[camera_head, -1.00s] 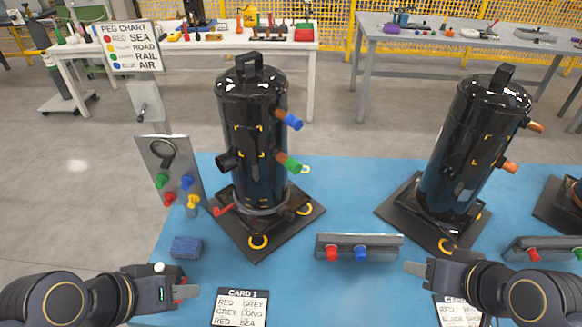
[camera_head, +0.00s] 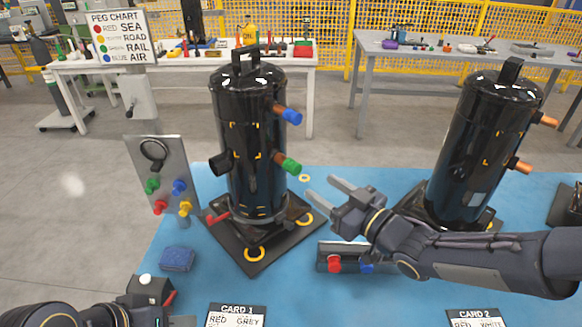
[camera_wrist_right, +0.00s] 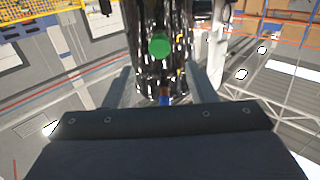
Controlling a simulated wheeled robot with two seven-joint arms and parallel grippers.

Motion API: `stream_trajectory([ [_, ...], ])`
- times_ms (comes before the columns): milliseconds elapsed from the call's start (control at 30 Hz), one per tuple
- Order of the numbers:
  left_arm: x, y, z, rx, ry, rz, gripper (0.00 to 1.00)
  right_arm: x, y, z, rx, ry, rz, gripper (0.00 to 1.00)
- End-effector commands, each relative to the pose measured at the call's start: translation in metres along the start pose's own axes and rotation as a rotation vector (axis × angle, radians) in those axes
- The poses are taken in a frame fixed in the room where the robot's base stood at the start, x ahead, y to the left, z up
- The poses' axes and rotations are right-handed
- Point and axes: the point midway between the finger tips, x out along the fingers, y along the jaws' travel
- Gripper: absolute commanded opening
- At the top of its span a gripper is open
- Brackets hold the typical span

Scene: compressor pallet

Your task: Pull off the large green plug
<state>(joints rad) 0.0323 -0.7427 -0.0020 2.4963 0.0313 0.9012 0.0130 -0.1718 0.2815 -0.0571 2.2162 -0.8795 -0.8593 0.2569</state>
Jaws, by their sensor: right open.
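The large green plug (camera_head: 291,166) sits on the end of a copper stub on the right side of the black compressor (camera_head: 250,130). It also shows in the right wrist view (camera_wrist_right: 160,46), ahead and between the two finger lines. My right gripper (camera_head: 325,190) is open and empty, to the right of and slightly below the plug, apart from it, fingers pointing toward the compressor. My left gripper (camera_head: 152,292) is low at the left, away from the compressor; its finger gap is not clear.
A blue plug (camera_head: 292,117) sits on a stub above the green one. A grey peg panel (camera_head: 160,165) with small coloured pegs stands left. A rail with a red peg (camera_head: 334,263) lies below my right arm. A second black compressor (camera_head: 490,145) stands right. A blue block (camera_head: 178,258) lies on the mat.

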Motion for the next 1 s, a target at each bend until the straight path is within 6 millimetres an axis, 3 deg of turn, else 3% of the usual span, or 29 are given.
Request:
stream_trajectory([
  [233, 0.000, 0.000, 0.000, 0.000, 0.000, 0.000, 0.36, 0.013, 0.000, 0.000, -0.001, -0.001, 0.000, 0.51],
  [500, -0.003, 0.001, -0.001, 0.000, 0.000, 0.000, 0.36, 0.052, -0.001, 0.000, -0.001, -0.002, -0.001, 0.51],
  [700, 0.006, -0.003, 0.003, 0.000, 0.000, 0.000, 0.36, 0.076, 0.001, 0.002, -0.001, -0.001, 0.002, 0.51],
  [1000, 0.009, -0.004, 0.004, 0.000, 0.000, 0.000, 0.36, 0.090, 0.001, 0.001, 0.000, -0.001, 0.002, 0.51],
])
